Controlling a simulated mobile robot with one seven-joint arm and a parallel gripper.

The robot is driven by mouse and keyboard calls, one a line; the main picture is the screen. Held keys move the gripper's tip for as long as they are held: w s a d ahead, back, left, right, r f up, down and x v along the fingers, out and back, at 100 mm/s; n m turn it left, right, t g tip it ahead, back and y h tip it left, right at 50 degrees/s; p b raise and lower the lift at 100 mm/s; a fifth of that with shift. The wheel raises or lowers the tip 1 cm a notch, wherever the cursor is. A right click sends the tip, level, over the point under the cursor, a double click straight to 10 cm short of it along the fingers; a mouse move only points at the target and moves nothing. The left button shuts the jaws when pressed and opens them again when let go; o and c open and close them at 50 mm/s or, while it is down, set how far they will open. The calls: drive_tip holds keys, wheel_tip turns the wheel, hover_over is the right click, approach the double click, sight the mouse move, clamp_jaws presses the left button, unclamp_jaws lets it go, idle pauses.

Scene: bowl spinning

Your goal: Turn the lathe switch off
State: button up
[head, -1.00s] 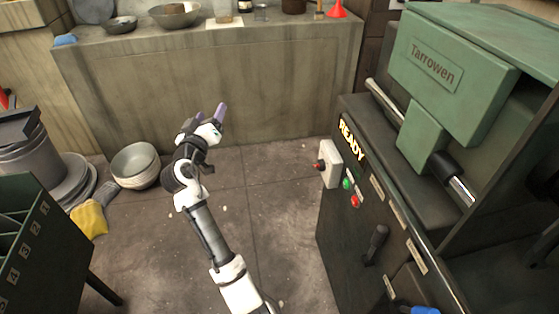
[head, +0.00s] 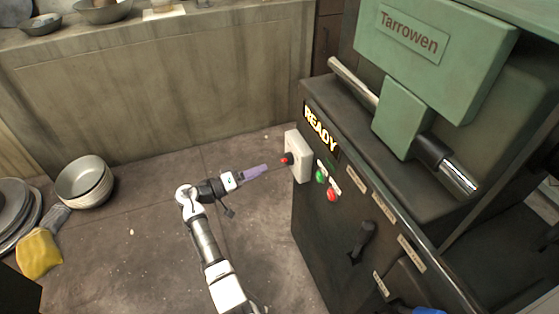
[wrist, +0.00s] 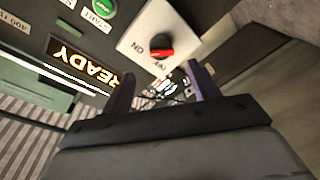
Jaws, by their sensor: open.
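The lathe switch is a white box (head: 299,165) with a red knob (head: 287,159) on the left side of the dark lathe cabinet. In the wrist view, the red knob (wrist: 161,51) sits on the pale switch plate (wrist: 140,38), beside an upside-down "ON" label. My gripper (head: 262,169) points right at the knob, with a small gap. Its two purple-grey fingers (wrist: 161,88) are apart and empty, with the knob ahead between them.
A lit "READY" display (head: 320,127), a green button (head: 321,176) and a red button (head: 332,195) are close to the switch. A black lever (head: 362,242) sticks out lower. Stacked bowls (head: 85,182) stand on the floor at left.

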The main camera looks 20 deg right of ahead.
sight(287, 160)
drive_tip(key=w+d, duration=0.1)
drive_tip(key=d, duration=0.8)
drive_tip(key=shift+w+p, duration=0.3)
drive_tip(key=shift+p, duration=0.05)
drive_tip(key=c, duration=0.9)
